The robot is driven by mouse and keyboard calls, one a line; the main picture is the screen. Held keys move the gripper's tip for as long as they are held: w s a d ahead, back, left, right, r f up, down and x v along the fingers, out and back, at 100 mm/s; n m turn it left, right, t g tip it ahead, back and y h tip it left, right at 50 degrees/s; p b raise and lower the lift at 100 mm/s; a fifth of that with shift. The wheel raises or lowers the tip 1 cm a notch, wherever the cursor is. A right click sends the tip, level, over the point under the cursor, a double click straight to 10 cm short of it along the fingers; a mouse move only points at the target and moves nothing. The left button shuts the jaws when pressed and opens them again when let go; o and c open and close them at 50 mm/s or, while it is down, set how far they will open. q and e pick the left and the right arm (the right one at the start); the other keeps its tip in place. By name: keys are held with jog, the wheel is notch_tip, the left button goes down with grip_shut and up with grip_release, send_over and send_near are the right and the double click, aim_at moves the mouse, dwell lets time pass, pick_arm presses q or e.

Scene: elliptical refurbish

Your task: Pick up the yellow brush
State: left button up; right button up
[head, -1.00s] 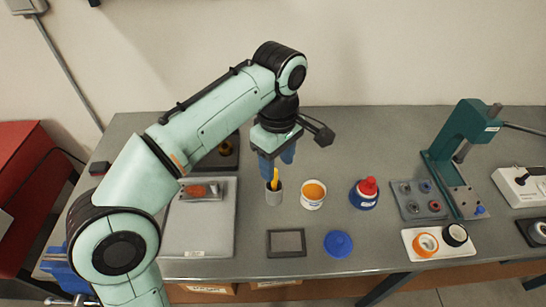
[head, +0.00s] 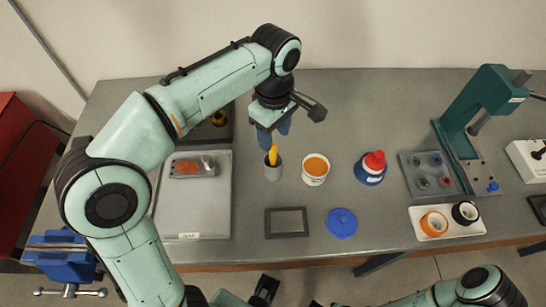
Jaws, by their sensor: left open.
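I cannot tell whether the fingers touch the handle. My right arm shows only in part along the bottom edge, and its fingers are not visible.
Right of the cup stand a white tub with orange contents (head: 316,169) and a red-capped blue bottle (head: 371,167). A dark flat pad (head: 286,222) and blue lid (head: 342,222) lie in front. A grey tray (head: 190,220) is left, a green press (head: 485,105) right.

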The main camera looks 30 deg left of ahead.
aim_at(273, 144)
pick_arm(q)
jog(key=f, duration=0.1)
jog(key=f+b, duration=0.1)
jog(key=f, duration=0.3)
jog(key=shift+s+f, duration=0.15)
jog(key=shift+s, duration=0.1)
grip_shut()
